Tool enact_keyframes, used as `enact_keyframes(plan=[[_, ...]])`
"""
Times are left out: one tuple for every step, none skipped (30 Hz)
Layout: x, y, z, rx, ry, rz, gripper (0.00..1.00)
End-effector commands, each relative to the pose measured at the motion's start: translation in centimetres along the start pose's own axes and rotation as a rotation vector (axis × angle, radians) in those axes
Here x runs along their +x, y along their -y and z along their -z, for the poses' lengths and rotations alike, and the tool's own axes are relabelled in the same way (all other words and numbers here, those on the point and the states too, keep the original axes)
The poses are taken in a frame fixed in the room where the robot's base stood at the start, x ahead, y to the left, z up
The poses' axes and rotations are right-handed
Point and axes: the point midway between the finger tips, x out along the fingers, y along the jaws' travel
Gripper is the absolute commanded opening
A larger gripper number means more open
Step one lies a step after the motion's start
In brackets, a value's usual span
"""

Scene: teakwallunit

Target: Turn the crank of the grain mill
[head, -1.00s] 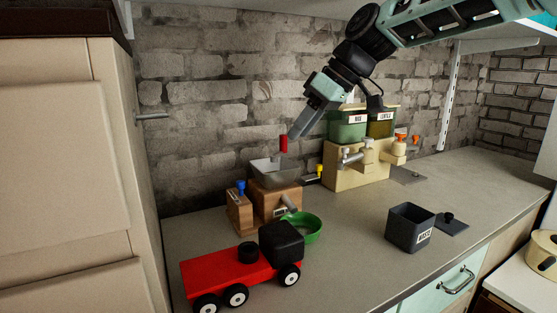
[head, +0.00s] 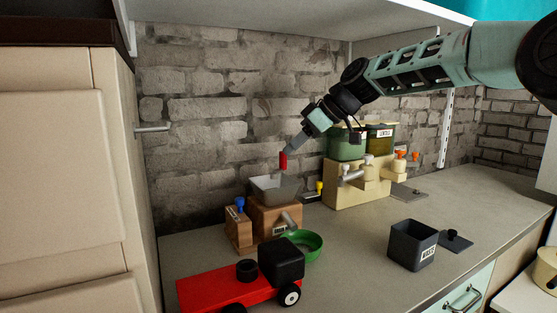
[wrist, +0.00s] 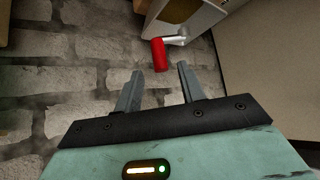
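The grain mill (head: 276,218) is a wooden block with a grey hopper, standing on the counter near the brick wall. The red handle (head: 283,161) of its crank stands upright above the hopper. My gripper (head: 289,151) reaches down from the upper right, its tips at the handle's top. In the wrist view the red handle (wrist: 160,54) hangs on a metal crank arm (wrist: 175,40). My gripper (wrist: 160,68) is open there, with the handle between or just beyond its fingertips. I cannot tell whether they touch.
A green bowl (head: 303,246) sits before the mill. A small wooden block with a blue knob (head: 239,204) stands left of it. A red toy truck (head: 225,287) is in front. A dispenser (head: 358,187) and a dark bin (head: 412,245) stand right. A shelf (head: 290,18) hangs overhead.

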Motion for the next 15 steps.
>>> enact_keyframes(plan=[[1.2, 0.1, 0.0, 0.000, 0.002, 0.005, 0.40], [1.8, 0.1, 0.1, 0.000, 0.001, 0.004, 0.40], [2.5, 0.1, 0.1, -0.001, 0.001, 0.004, 0.40], [3.1, 0.1, 0.0, 0.000, 0.002, 0.004, 0.40], [3.6, 0.1, 0.1, -0.001, 0.002, 0.003, 0.40], [4.2, 0.1, 0.1, -0.001, 0.001, 0.002, 0.40], [4.6, 0.1, 0.0, 0.000, 0.002, 0.002, 0.40], [5.0, 0.0, 0.0, 0.000, 0.001, 0.002, 0.40], [5.4, 0.0, 0.1, 0.000, 0.001, 0.001, 0.40], [5.7, 0.0, 0.1, 0.000, 0.000, 0.001, 0.40], [6.0, 0.1, 0.1, 0.000, 0.000, 0.001, 0.40], [6.2, 0.1, 0.1, 0.000, 0.001, 0.001, 0.40], [6.4, 0.0, 0.0, 0.000, 0.001, 0.001, 0.40], [6.5, 0.0, 0.0, 0.000, 0.001, 0.001, 0.40], [6.7, 0.0, 0.0, 0.001, 0.001, 0.001, 0.40]])
